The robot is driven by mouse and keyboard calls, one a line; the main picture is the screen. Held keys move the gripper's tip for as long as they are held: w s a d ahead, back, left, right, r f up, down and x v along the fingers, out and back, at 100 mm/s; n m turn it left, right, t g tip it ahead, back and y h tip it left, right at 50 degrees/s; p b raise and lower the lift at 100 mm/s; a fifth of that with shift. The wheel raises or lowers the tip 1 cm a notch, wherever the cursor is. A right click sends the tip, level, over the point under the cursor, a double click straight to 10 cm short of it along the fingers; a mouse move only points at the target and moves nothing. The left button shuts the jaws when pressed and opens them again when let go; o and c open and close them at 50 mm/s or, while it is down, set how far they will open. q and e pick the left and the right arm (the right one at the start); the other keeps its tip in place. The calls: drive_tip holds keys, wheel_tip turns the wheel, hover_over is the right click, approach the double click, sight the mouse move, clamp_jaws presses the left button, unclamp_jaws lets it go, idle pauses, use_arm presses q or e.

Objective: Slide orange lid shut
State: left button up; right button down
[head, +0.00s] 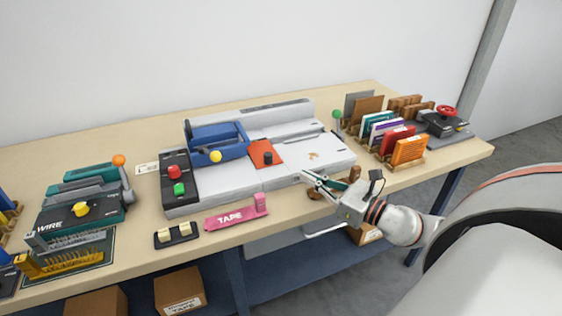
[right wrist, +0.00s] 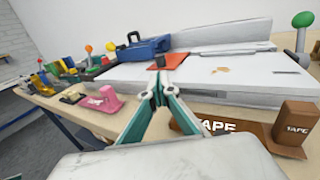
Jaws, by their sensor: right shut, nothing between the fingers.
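The orange lid (head: 259,150) is a flat plate with a black knob (head: 268,158), lying on top of the pale grey machine (head: 215,178), just right of its blue carriage (head: 222,148). In the right wrist view the lid (right wrist: 175,61) shows past my fingertips, partly hidden by them. I cannot tell how much opening it covers. My right gripper (head: 307,176) is shut and empty at the machine's front edge, right of and nearer than the lid. Its fingertips (right wrist: 158,76) meet in the right wrist view. My left gripper is not in view.
A brown tape dispenser (right wrist: 290,128) stands close to my right gripper. A pink tape dispenser (head: 236,213) lies in front of the machine. Red and green buttons (head: 176,181) are at its left end. Racks of coloured cards (head: 385,130) stand right; a wire tool (head: 80,212) stands left.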

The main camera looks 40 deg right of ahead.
sight(280, 170)
drive_tip(key=shift+x, duration=0.9)
drive_tip(key=p+x, duration=0.1)
drive_tip(key=x, duration=0.2)
drive_tip(key=shift+w+r, duration=0.15)
drive_tip(key=shift+p+x, duration=0.3)
drive_tip(key=shift+x, duration=1.3)
drive_tip(key=shift+w+a, duration=0.15)
drive_tip(key=shift+w, duration=0.4)
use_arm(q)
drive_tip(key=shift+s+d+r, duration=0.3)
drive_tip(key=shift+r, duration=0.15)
use_arm(e)
drive_tip(key=shift+w+f, duration=0.2)
drive_tip(key=shift+w, duration=0.1)
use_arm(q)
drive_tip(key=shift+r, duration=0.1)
use_arm(e)
drive_tip(key=shift+w, duration=0.1)
